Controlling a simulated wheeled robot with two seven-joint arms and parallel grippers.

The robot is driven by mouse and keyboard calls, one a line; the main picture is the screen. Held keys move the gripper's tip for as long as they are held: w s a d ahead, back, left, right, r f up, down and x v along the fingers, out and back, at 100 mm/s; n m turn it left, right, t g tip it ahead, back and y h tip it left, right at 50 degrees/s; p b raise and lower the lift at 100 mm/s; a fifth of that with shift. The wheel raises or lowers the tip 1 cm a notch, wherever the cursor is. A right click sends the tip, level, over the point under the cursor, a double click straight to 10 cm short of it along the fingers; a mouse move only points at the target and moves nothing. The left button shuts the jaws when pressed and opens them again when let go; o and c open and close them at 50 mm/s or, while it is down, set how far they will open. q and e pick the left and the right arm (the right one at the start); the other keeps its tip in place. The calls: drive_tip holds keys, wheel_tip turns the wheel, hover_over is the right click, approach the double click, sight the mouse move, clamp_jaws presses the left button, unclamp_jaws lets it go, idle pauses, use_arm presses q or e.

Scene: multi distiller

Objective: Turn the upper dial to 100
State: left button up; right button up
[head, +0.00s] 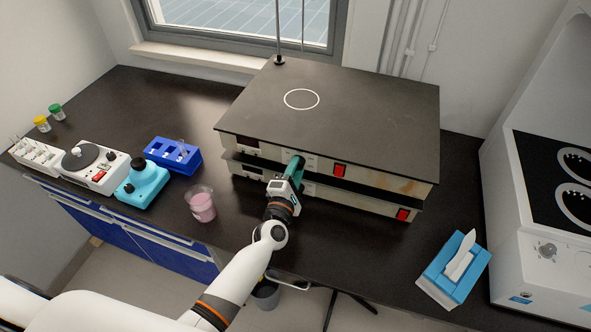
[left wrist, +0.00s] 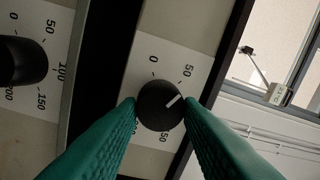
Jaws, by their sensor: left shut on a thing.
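The upper dial (left wrist: 158,104) is a round black knob on a pale panel in the left wrist view. Its white pointer line aims between the 50 mark and the right-hand side, where a finger hides the scale. My left gripper (head: 297,164) has green fingers, one on each side of this knob, and is shut on it. In the head view the gripper hides the knob at the front of the upper heating unit (head: 318,163). A second black dial (left wrist: 24,60) shows at the left of the wrist view, apart from the fingers. My right gripper is not in view.
The lower unit (head: 356,201) sits beneath, with a red switch (head: 403,214). A beaker of pink liquid (head: 201,204) stands to the left, near a blue rack (head: 172,156) and a turquoise device (head: 141,184). A blue tissue box (head: 455,272) is at the right. The counter between is clear.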

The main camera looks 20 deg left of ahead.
use_arm(q)
drive_tip(key=m+h+p, duration=0.1)
drive_tip(key=m, duration=1.1)
drive_tip(key=shift+a+f+m+p, duration=0.1)
drive_tip(key=shift+f+m+p, duration=0.05)
drive_tip(key=shift+m+p, duration=0.2)
drive_tip(key=o, duration=1)
drive_tip(key=shift+c, duration=0.2)
drive_tip(key=shift+s, duration=0.1)
